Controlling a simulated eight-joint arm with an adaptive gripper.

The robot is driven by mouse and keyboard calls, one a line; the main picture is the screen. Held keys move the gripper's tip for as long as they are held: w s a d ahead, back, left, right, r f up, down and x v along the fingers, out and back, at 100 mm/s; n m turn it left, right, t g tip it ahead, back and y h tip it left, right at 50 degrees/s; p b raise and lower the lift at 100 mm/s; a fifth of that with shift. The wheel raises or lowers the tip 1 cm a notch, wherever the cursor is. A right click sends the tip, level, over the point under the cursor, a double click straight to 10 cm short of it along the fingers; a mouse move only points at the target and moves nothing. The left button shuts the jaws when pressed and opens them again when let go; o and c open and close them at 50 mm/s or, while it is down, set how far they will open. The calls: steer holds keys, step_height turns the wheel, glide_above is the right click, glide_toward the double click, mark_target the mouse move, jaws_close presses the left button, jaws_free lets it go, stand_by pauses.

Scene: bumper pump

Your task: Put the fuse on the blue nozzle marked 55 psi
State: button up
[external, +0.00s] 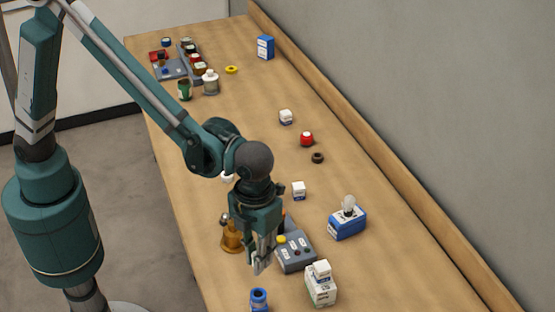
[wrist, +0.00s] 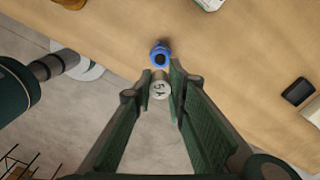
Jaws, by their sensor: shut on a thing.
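The blue nozzle (external: 259,299) stands upright on the table at the bottom of the external view, near the table's left edge. It shows in the wrist view (wrist: 161,52) just beyond my fingertips, its dark round opening facing the camera; no 55 psi marking is readable. My gripper (external: 262,262) points down above the table and is shut on the fuse (wrist: 159,90), a small pale cylinder with dark characters on its end. In the wrist view, the fuse sits between the fingertips (wrist: 160,84), just below the nozzle in the picture. Their height gap cannot be told.
A grey device (external: 296,252) and an amber bottle (external: 232,238) stand close to my gripper. A white-green carton (external: 320,288) stands right of the nozzle, and a blue tissue box (external: 347,222) behind it.

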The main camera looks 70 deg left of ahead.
steer(key=shift+s+d, duration=0.15)
glide_above(258, 293)
steer(key=shift+f, duration=2.95)
steer(key=shift+f, duration=2.05)
steer(key=shift+f, duration=0.1)
steer(key=o, duration=0.3)
steer(key=shift+f, duration=0.1)
steer(key=o, duration=0.5)
